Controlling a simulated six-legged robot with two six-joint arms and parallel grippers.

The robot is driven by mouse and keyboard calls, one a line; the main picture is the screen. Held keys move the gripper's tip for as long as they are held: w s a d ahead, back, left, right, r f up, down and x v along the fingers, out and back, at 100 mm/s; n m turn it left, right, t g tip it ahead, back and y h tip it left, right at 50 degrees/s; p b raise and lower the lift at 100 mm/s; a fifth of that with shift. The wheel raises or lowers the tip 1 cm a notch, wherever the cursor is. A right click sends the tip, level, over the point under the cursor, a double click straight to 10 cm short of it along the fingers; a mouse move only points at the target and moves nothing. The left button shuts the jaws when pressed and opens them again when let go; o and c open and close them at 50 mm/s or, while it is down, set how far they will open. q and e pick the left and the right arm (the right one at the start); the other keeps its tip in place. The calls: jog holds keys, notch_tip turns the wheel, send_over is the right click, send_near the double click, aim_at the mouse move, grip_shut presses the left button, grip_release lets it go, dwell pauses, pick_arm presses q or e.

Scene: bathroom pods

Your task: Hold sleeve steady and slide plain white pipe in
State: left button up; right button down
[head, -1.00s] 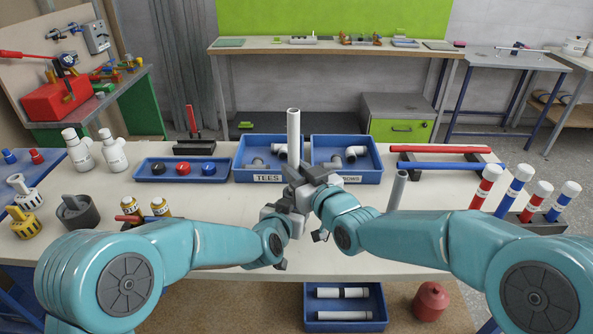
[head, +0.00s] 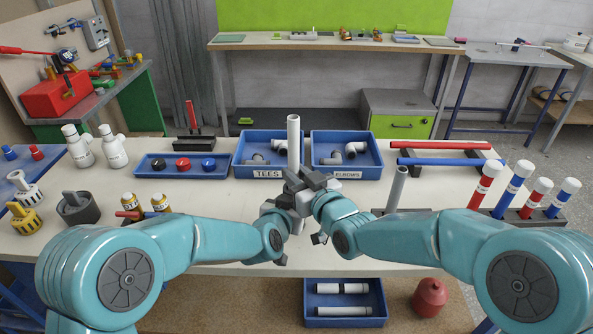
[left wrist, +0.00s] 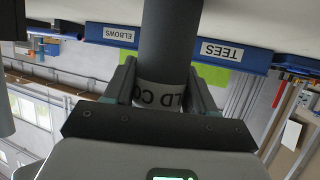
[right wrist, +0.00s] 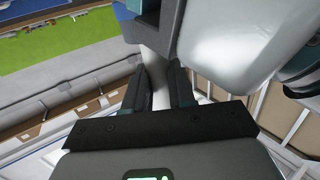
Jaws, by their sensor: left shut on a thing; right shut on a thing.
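The plain white pipe (head: 293,140) stands upright over the middle of the bench in the head view. My right gripper (head: 308,184) is shut on its lower part; a pale piece of it shows between the fingers in the right wrist view (right wrist: 157,68). My left gripper (left wrist: 160,92) is shut on the sleeve (left wrist: 170,40), a dark grey cylinder with a white lettered band, in the left wrist view. In the head view my left gripper (head: 294,215) is just below the right one. The grippers hide the pipe's lower end, so I cannot tell whether it is inside the sleeve.
Blue TEES (head: 268,174) and ELBOWS (head: 347,174) bins stand behind the grippers. A grey upright pipe (head: 397,188) stands close to the right. Red and blue capped tubes (head: 513,190) stand at far right. White bottles (head: 112,148) and a tray of caps (head: 150,171) are left.

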jog(key=shift+f, duration=0.9)
jog(key=c, duration=0.9)
grip_release()
jog(key=shift+c, duration=0.2)
jog(key=shift+o, duration=0.4)
pick_arm(q)
jog(key=shift+r, duration=0.1)
pick_arm(e)
jog(key=shift+s+a+f, duration=0.1)
jog(key=shift+s+f, duration=0.05)
jog(key=v, duration=1.2)
jog(key=shift+r, duration=0.25)
pick_arm(q)
jog(key=o, duration=1.2)
jog(key=shift+o, duration=0.2)
